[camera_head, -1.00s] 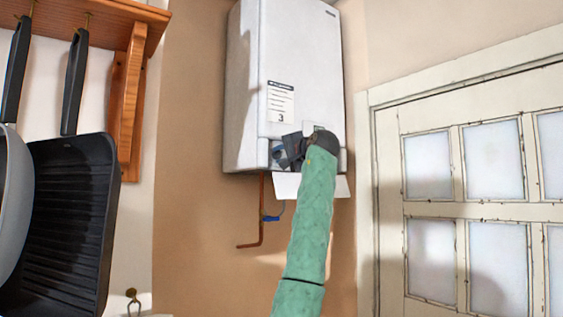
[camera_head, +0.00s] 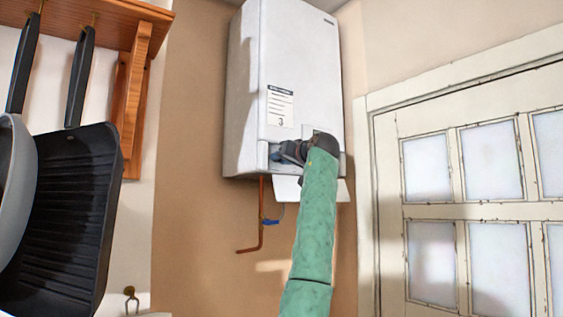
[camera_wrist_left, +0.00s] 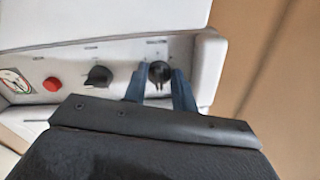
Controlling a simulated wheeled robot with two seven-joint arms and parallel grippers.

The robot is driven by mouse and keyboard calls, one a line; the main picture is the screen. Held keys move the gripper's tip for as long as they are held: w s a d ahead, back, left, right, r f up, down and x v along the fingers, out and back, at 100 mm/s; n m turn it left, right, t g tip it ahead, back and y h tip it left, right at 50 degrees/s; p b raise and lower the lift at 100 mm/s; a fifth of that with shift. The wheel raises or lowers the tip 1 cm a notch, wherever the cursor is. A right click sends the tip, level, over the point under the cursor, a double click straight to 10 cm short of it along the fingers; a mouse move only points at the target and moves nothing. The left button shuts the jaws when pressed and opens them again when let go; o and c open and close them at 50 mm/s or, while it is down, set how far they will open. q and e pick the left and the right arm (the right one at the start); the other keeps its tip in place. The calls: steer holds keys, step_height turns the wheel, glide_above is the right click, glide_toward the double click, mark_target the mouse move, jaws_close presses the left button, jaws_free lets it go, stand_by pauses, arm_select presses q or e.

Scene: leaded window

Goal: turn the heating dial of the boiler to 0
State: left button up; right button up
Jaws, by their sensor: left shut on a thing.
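The white boiler (camera_head: 305,75) hangs on the wall in the head view. Its control panel is at the bottom, mostly hidden there by my left arm. In the left wrist view the panel has two black dials: a middle one (camera_wrist_left: 98,76) and a right one (camera_wrist_left: 159,72). The blue fingers of my left gripper (camera_wrist_left: 160,84) stand on either side of the right dial and are shut on it. The dial labels are too small to read, so I cannot tell by them which is the heating dial. My left gripper (camera_head: 277,153) is also at the panel in the head view.
A red button (camera_wrist_left: 52,84) and a round gauge (camera_wrist_left: 15,83) sit left of the dials. A white flap (camera_head: 286,188) hangs open below the boiler, near a copper pipe (camera_head: 261,210).

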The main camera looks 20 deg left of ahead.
arm_select(q)
steer(key=shift+o, duration=0.2)
steer(key=shift+f+n, duration=0.15)
steer(key=shift+n, duration=1.45)
arm_select(e)
steer(key=shift+w+a+r, duration=0.1)
steer(key=shift+w+r, duration=0.05)
steer(key=shift+r, duration=0.25)
arm_select(q)
steer(key=o, duration=0.9)
steer(key=shift+w, duration=0.15)
steer(key=shift+o, duration=0.2)
arm_select(e)
steer(key=shift+a, duration=0.1)
